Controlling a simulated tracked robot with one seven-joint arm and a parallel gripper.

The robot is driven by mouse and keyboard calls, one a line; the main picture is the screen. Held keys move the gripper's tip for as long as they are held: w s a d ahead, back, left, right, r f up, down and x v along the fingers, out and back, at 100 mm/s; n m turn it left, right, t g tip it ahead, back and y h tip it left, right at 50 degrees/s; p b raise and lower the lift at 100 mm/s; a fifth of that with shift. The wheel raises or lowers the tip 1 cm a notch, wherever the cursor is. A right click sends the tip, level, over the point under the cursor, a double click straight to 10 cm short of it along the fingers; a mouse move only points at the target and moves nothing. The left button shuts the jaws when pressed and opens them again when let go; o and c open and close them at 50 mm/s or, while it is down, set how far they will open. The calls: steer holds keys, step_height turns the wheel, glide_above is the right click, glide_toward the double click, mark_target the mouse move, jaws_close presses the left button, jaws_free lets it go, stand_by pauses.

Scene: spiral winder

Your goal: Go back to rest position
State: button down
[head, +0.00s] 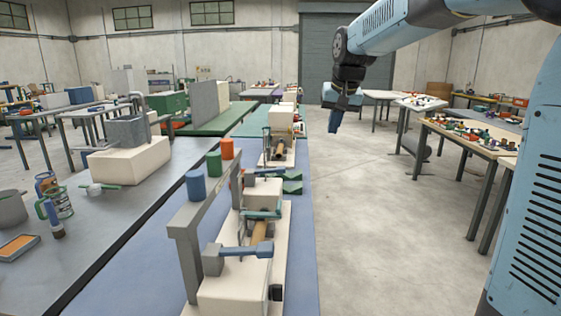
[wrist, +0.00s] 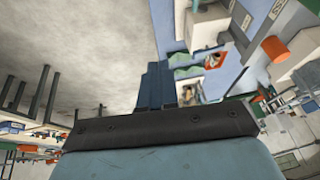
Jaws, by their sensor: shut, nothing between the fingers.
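My gripper (head: 335,122) hangs from my blue arm at the upper middle of the head view. It is above the open floor, just right of the blue bench. In the wrist view my gripper's blue fingers (wrist: 158,84) are together, with nothing between them. The spiral winder (head: 240,255) stands on the blue bench at the front, with a cream base, a wooden roller and a blue-handled lever. My gripper is apart from it and farther back.
A grey bench (head: 110,215) at left carries cans and a cream block. Red, green and blue cylinders (head: 213,163) stand on a grey rail. A wooden table (head: 470,140) with small parts is at right. The concrete floor (head: 370,230) between is clear.

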steer(key=s+d+f, duration=0.3)
steer(key=s, duration=0.7)
steer(key=s+d+f, duration=0.3)
steer(key=s, duration=0.8)
steer(key=s+d+f+t+h, duration=0.1)
steer(key=s+d+f, duration=0.2)
steer(key=s, duration=0.7)
steer(key=shift+s+n, duration=0.3)
steer(key=shift+s, duration=0.05)
steer(key=shift+d, duration=0.15)
